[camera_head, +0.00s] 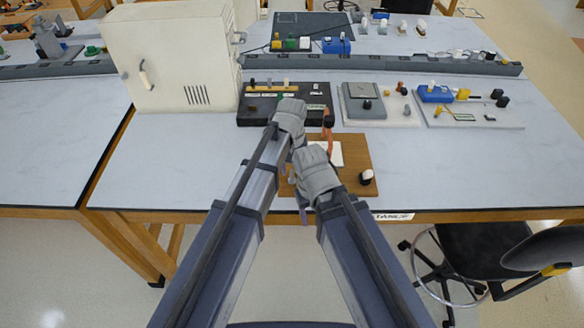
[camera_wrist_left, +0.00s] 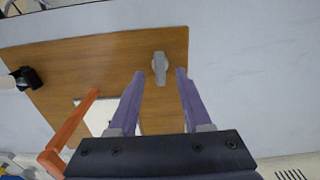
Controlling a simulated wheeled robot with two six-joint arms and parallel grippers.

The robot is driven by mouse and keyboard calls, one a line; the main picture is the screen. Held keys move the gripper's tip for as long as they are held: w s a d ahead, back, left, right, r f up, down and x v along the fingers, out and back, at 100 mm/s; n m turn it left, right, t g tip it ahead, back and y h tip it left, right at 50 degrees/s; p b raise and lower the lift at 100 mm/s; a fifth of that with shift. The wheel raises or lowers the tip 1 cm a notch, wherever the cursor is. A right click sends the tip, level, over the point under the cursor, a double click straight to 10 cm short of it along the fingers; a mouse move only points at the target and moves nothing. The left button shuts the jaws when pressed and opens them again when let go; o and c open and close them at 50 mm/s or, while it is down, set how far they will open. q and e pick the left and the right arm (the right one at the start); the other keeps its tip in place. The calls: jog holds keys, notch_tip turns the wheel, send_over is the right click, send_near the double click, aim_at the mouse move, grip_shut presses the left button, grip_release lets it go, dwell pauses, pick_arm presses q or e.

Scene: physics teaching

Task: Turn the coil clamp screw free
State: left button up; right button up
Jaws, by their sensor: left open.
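The coil clamp screw (camera_wrist_left: 160,62), a small grey winged piece, stands on the wooden board (camera_wrist_left: 110,55) in the left wrist view. My left gripper (camera_wrist_left: 159,73) is open, its two purple fingers on either side of the screw with a gap to each. I cannot tell how far above the board the fingertips are. In the head view my arms hide the screw, on the left part of the board (camera_head: 357,150). My right wrist (camera_head: 315,172) is over the board; its fingers are mostly hidden.
An orange bent part (camera_wrist_left: 72,130) and a white plate (camera_wrist_left: 98,117) are on the board, with a black knob (camera_wrist_left: 27,78) near its corner. A black terminal box (camera_head: 250,117) and a white cabinet (camera_head: 180,50) stand behind. The table's right side (camera_head: 480,165) is clear.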

aim_at(292, 175)
pick_arm(q)
notch_tip(292, 175, up, 6)
jog(key=p, duration=0.4)
jog(key=shift+f+p, duration=0.2)
jog(key=shift+p, duration=0.1)
pick_arm(e)
notch_tip(292, 175, up, 5)
jog(key=shift+r, duration=0.2)
pick_arm(q)
jog(key=shift+f, duration=0.1)
jog(key=s+a+f+m+b, duration=0.2)
jog(key=s+a, duration=0.1)
jog(key=s, duration=0.5)
jog(key=s+a+f+m+y+b, duration=0.1)
jog(key=s+a+f+m+b, duration=0.1)
jog(key=s, duration=0.6)
jog(key=shift+s+a+f+b, duration=0.3)
jog(key=shift+s+a+b, duration=0.1)
jog(key=shift+a+b, duration=0.05)
pick_arm(e)
jog(key=shift+f, duration=2.4)
